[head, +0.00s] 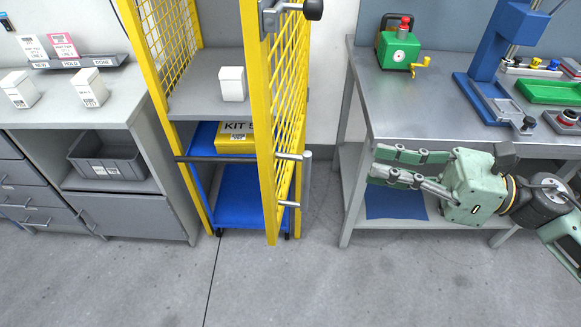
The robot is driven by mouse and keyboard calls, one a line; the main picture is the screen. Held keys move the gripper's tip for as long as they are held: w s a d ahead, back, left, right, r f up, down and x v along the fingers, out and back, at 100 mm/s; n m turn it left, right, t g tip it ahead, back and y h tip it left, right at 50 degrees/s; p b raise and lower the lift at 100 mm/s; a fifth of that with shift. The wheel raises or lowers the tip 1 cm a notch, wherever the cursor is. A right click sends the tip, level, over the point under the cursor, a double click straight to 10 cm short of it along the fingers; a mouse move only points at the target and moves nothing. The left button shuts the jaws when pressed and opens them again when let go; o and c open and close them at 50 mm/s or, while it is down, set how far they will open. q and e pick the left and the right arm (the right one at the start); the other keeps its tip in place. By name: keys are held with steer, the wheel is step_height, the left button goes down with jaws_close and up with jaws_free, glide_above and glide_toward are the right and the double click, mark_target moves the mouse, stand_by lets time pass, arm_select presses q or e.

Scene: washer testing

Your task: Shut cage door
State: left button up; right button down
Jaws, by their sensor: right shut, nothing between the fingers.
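The yellow cage (160,120) stands left of centre with its front open. Its yellow mesh cage door (262,150) stands swung out at the right side, seen nearly edge-on. A grey bar handle (306,175) is on the door's right face, and a dark latch piece (270,18) is near its top. My right gripper (376,162) is shut and empty, right of the handle and apart from it, in front of the right-hand bench. Its fingers point left toward the door. My left gripper is not in view.
Inside the cage are a white box (232,84) on a shelf, and a blue cart (240,208) with a yellow kit box (236,130). A metal bench (440,110) stands right, a grey cabinet (120,105) left. The floor in front (330,280) is clear.

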steer(key=s+n+g, duration=0.1)
steer(key=s+n, duration=0.1)
steer(key=p, duration=0.7)
glide_toward(272, 164)
steer(key=a, duration=0.4)
steer(key=w+a, duration=0.1)
steer(key=a, duration=0.1)
steer(key=shift+a+r, duration=0.25)
steer(key=shift+r, duration=0.15)
steer(key=shift+a+f, duration=0.2)
steer(key=shift+a, duration=0.05)
